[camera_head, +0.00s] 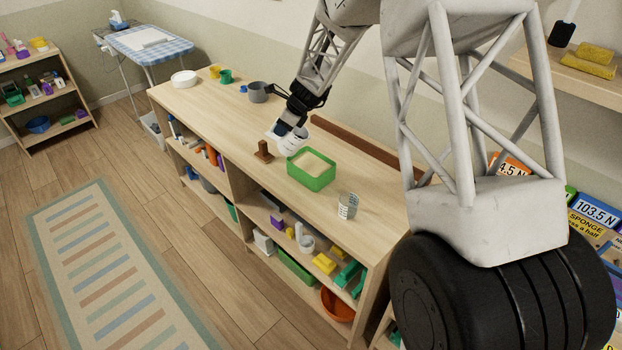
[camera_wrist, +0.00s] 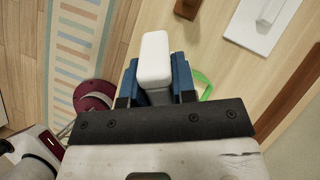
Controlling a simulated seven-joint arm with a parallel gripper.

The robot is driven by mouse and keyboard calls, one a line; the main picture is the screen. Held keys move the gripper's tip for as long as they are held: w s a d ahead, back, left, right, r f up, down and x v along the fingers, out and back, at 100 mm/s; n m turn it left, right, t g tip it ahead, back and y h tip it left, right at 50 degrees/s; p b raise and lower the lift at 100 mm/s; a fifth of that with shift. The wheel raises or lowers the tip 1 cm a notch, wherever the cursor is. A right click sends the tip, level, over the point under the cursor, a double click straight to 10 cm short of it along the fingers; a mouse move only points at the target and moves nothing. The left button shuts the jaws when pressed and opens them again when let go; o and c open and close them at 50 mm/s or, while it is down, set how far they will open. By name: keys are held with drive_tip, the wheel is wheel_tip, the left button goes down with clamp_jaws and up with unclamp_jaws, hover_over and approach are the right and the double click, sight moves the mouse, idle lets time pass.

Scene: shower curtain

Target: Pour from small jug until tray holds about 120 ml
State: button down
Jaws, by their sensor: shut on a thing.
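My gripper (camera_head: 289,127) is shut on a small white jug (camera_head: 283,138), held above the long wooden shelf top. In the wrist view, the blue fingers of my gripper (camera_wrist: 156,84) close on a white part (camera_wrist: 155,57) of what I hold. The green tray (camera_head: 311,182) sits on the shelf top, just to the right of and below the jug in the head view. Its inside looks pale; I cannot tell any liquid level. The jug seems tilted, but no stream shows. A green edge (camera_wrist: 205,84) shows beside the fingers in the wrist view.
A brown block (camera_head: 264,151) stands left of the tray. A clear marked beaker (camera_head: 347,206) stands to its right, near the front edge. A grey mug (camera_head: 258,92), green cup (camera_head: 225,77) and white dish (camera_head: 184,78) stand farther left. A brown strip (camera_head: 350,141) runs along the back.

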idle(0.7)
drive_tip(key=shift+a+f+g+h, duration=0.1)
drive_tip(key=shift+f+g+h, duration=0.1)
drive_tip(key=shift+f+h, duration=0.4)
drive_tip(key=shift+a+f+g+h, duration=0.1)
drive_tip(key=shift+f+g+h, duration=0.15)
drive_tip(key=shift+h, duration=0.65)
drive_tip(key=shift+f+g+h, duration=0.25)
drive_tip(key=shift+f+h, duration=0.35)
drive_tip(key=shift+h, duration=0.4)
drive_tip(key=shift+f, duration=0.15)
drive_tip(key=shift+d+f+h, duration=0.15)
drive_tip(key=shift+h, duration=0.15)
drive_tip(key=shift+r, duration=2)
drive_tip(key=shift+d, duration=0.1)
